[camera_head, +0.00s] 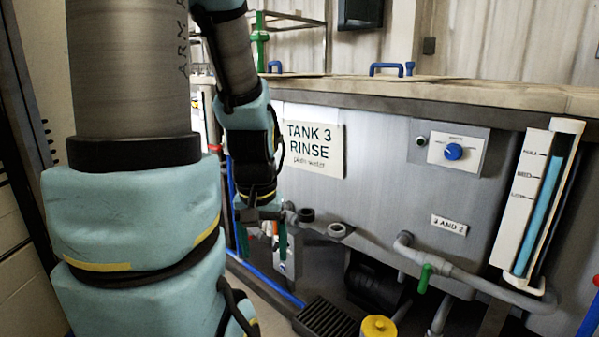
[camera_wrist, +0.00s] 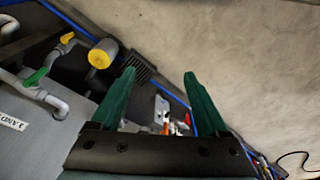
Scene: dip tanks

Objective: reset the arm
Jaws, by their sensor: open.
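My arm reaches down the left side of the head view in front of the tank, with its grey and teal links covering part of the scene. My gripper (camera_head: 264,232) hangs low beside the tank front, pointing down. In the wrist view my gripper (camera_wrist: 158,92) shows two green fingers spread wide apart with nothing between them. Past the fingertips lies a grey floor-level fixture (camera_wrist: 162,108) with small orange and red parts.
The tank labelled "TANK 3 RINSE" (camera_head: 380,180) stands close behind my gripper. Pipes with a green-handled valve (camera_head: 425,278) and a yellow-capped part (camera_head: 378,326) sit low in front. A level gauge (camera_head: 540,200) is at right. Bare floor (camera_wrist: 240,50) shows in the wrist view.

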